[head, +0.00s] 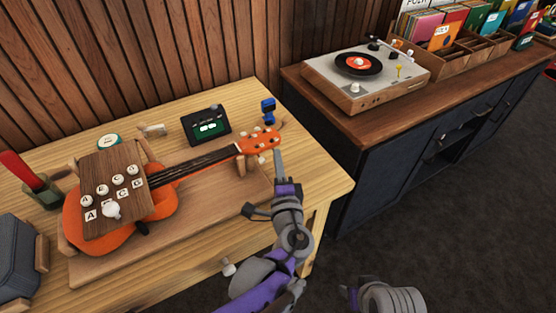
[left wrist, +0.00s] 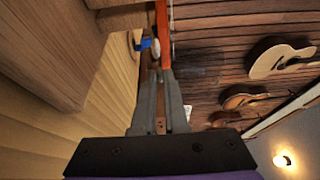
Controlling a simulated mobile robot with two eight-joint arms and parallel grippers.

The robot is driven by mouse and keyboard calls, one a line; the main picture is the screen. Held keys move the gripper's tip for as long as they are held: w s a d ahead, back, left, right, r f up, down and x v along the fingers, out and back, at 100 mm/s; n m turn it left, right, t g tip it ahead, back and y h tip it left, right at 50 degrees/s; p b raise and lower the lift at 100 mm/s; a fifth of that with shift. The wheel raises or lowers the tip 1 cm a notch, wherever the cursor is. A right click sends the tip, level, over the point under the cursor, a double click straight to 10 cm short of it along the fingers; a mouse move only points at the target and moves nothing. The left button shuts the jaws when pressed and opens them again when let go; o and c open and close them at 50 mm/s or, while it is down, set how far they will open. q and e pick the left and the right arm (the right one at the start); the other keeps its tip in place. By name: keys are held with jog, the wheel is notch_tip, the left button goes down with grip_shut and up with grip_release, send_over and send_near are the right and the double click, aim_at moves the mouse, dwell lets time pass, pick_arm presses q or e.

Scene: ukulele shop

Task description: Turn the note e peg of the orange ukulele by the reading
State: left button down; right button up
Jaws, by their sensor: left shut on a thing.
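The orange ukulele (head: 110,238) lies on a wooden stand on the table, its neck pointing right and its headstock (head: 259,141) at the right end. Pale pegs show on the headstock. My left gripper (head: 278,160) is at the near right side of the headstock, shut on a peg there; the fingers hide that peg, and I cannot read which note it is. In the left wrist view the shut fingers (left wrist: 165,78) reach the orange headstock edge (left wrist: 163,18), beside a pale round peg (left wrist: 155,48). A dark tuner (head: 206,127) with a lit green display stands behind the neck; its reading is too small to tell.
A wooden board (head: 112,165) with lettered white knobs covers part of the ukulele body. A blue clip-like object (head: 268,111) stands behind the headstock. A green cup (head: 45,193) with a red-handled tool is at left. A record player (head: 367,72) sits on the dark cabinet at right.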

pick_arm(q)
jog(key=shift+r+m+g+p, duration=0.25)
jog(key=shift+m+g+p, duration=0.15)
jog(key=shift+m+p, duration=0.55)
jog(key=shift+r+m+g+p, duration=0.1)
jog(key=shift+m+g+p, duration=0.5)
jog(key=shift+m, duration=0.45)
jog(key=shift+d+m+g+y+p, duration=0.1)
jog(key=shift+m+g+y+p, duration=0.25)
jog(key=shift+m+p, duration=0.4)
jog(key=shift+m+g+y+p, duration=0.3)
jog(key=shift+m+g+y, duration=0.15)
jog(key=shift+m, duration=0.6)
jog(key=c, duration=0.9)
grip_release()
jog(key=shift+d, duration=0.1)
